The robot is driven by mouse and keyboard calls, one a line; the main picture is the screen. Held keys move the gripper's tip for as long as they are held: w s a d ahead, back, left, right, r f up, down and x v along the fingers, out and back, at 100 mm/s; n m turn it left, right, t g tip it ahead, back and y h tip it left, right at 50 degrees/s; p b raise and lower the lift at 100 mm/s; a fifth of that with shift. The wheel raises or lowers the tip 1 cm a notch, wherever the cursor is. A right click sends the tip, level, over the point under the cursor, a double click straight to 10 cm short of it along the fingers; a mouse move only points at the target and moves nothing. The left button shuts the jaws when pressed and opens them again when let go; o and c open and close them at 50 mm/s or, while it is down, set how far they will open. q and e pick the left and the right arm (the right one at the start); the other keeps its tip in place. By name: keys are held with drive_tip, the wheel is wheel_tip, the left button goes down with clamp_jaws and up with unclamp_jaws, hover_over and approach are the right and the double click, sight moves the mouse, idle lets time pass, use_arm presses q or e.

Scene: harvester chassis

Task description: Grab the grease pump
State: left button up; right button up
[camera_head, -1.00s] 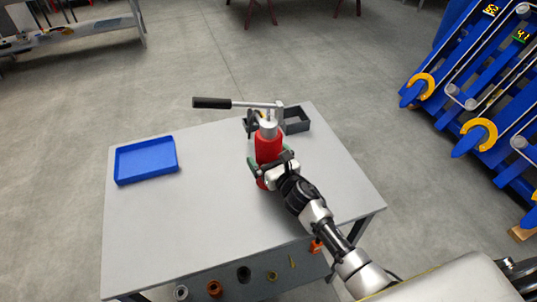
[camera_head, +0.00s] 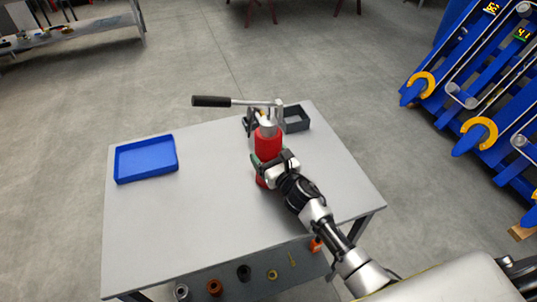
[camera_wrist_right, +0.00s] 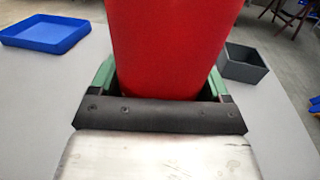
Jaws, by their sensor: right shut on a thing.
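The grease pump (camera_head: 268,142) has a red cylindrical body, a silver head and a lever with a black grip pointing left. It stands upright on the grey table in the head view. My right gripper (camera_head: 266,168) is shut around the lower part of its red body. In the right wrist view the red body (camera_wrist_right: 172,45) fills the space between the green-lined fingers of the gripper (camera_wrist_right: 160,82). The pump's base is partly hidden behind the gripper. My left gripper is in neither view.
A blue tray (camera_head: 146,178) lies on the left of the grey table (camera_head: 190,225). A dark grey box (camera_head: 297,126) sits behind the pump to the right. Several small parts lie on a lower shelf. Blue pallet jacks (camera_head: 490,110) stand at the right.

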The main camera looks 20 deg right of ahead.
drive_tip(key=shift+r, duration=0.25)
